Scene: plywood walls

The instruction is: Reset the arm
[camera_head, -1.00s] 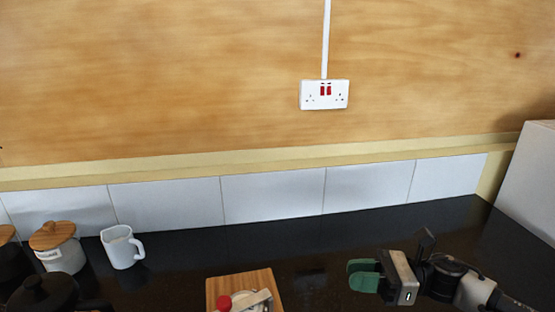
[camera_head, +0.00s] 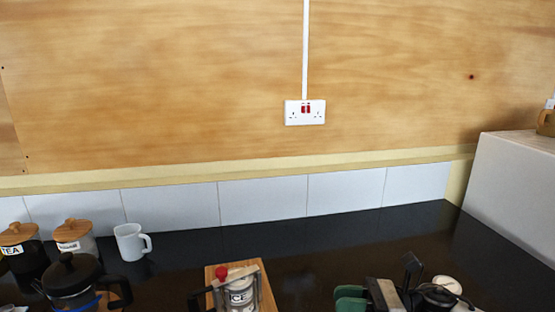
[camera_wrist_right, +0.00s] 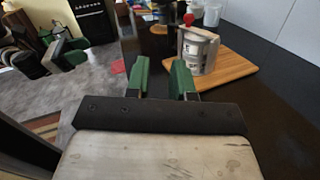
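My right gripper (camera_head: 350,298) is low at the right of the head view, over the black worktop, with its green fingers partly cut off by the bottom edge. In the right wrist view its two green fingers (camera_wrist_right: 161,78) stand apart with nothing between them. A wooden board with a jar lies beyond the fingers there, apart from them. Another gripper with green fingers, seemingly my left one (camera_wrist_right: 68,55), shows at the left of the wrist view; its opening is unclear. It is not in the head view.
The jar (camera_head: 240,292) with a red knob stands on the wooden board (camera_head: 212,275). A white mug (camera_head: 129,243), canisters (camera_head: 74,238) and a dark glass pot (camera_head: 75,283) are at left. A white box-like unit (camera_head: 515,185) bounds the right. The worktop's back middle is clear.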

